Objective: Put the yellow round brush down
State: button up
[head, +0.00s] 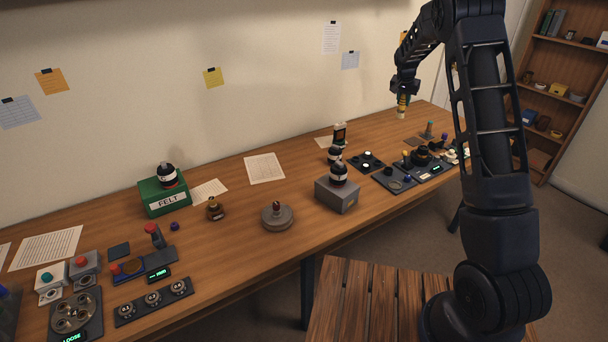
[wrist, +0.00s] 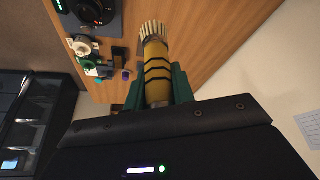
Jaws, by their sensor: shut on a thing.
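My gripper (head: 403,97) is at the far right end of the workbench, near the wall. It is shut on the yellow round brush (head: 401,106). In the wrist view the yellow round brush (wrist: 156,70) has a yellow handle with dark bands and pale bristles at its far end. The green fingers of my gripper (wrist: 158,90) hold it on both sides. In the head view the brush hangs bristles down over the bench's back edge area. I cannot tell whether the bristles touch the wood.
The wooden workbench (head: 235,240) has bare wood around the brush. Dark control panels with knobs (head: 396,180) stand nearer on the bench. A grey block (head: 337,196) bears a black bottle-like thing. A green FELT box (head: 164,197) is at left. A bookshelf (head: 560,85) stands at far right.

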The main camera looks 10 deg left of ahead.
jog(key=s+a+n+y, duration=0.1)
jog(key=s+a+n, duration=0.2)
jog(key=s+a, duration=0.6)
jog(key=s+a+n+y, duration=0.15)
jog(key=s+a, duration=0.45)
jog(key=a, duration=0.7)
jog(key=s+a+n+y, duration=0.1)
jog(key=s+a+n, duration=0.2)
jog(key=s+a, duration=0.6)
jog(key=s+a+n, duration=0.4)
jog(key=s+a, duration=0.7)
jog(key=shift+m+y, duration=0.25)
jog(key=shift+y, duration=0.1)
jog(key=f, duration=1.9)
jog(key=shift+w+f, duration=0.25)
jog(key=shift+f, duration=0.1)
jog(key=shift+f, duration=0.1)
jog(key=o, duration=1)
jog(key=v, duration=1.2)
jog(key=shift+w+r, duration=0.2)
jog(key=shift+w, duration=0.05)
